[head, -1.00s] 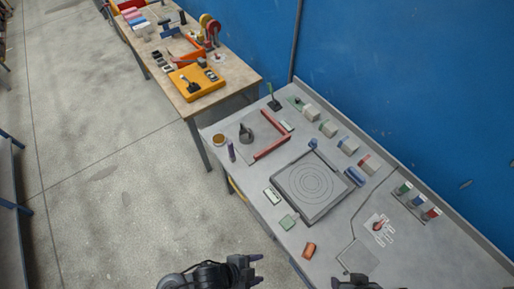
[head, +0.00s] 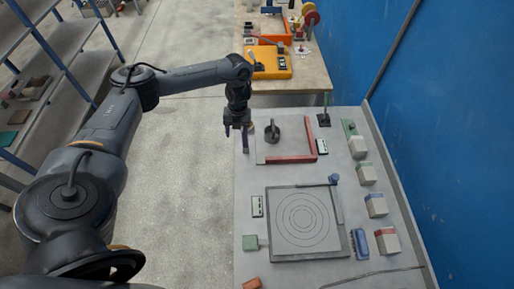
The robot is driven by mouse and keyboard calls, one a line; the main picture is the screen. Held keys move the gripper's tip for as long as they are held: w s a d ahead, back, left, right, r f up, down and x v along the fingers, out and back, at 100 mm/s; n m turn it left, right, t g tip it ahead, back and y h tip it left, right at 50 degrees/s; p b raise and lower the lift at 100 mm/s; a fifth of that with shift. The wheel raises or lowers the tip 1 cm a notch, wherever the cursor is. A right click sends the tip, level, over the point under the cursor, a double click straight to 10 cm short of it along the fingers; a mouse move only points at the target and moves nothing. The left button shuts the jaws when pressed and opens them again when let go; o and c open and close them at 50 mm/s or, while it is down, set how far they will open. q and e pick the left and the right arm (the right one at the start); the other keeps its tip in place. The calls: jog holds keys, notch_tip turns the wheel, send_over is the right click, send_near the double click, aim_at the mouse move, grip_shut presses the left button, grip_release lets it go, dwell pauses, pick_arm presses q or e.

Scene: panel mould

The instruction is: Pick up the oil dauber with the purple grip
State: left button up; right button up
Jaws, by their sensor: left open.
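The oil dauber with the purple grip (head: 245,141) stands near the left edge of the grey table, towards its far end. My left gripper (head: 236,137) points down right at it, with its fingers open. The purple grip shows beside the right finger. I cannot tell whether it is between the fingers or just behind them, or whether they touch it. The dauber's lower end is hard to make out. My right gripper is not in view.
A dark weight-like tool (head: 272,132) stands just right of the gripper, inside a red L-shaped bar (head: 291,158). The amber round pot (head: 251,125) is mostly hidden behind the gripper. A square plate with rings (head: 303,221) lies nearer. Several coloured blocks line the right side.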

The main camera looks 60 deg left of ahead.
aim_at(245, 141)
pick_arm(q)
jog(key=shift+t, duration=0.7)
jog(key=w+r, duration=0.1)
jog(key=w+a+r, duration=0.1)
jog(key=w+a+r+b, duration=0.1)
jog(key=shift+w+r, duration=0.2)
jog(key=shift+r, duration=0.05)
jog(key=f+b, duration=0.2)
jog(key=f, duration=0.1)
jog(key=shift+w+d+f, duration=0.1)
jog(key=shift+w+d, duration=0.05)
jog(key=shift+d, duration=0.05)
jog(key=shift+w+f+b, duration=0.1)
jog(key=shift+f+b, duration=0.4)
jog(key=shift+f, duration=0.5)
jog(key=f+b, duration=0.1)
jog(key=f, duration=0.1)
jog(key=f+b, duration=0.1)
jog(key=f, duration=0.1)
jog(key=shift+w+f, duration=0.2)
jog(key=shift+f, duration=0.15)
jog(key=shift+c, duration=0.4)
jog(key=c, duration=1)
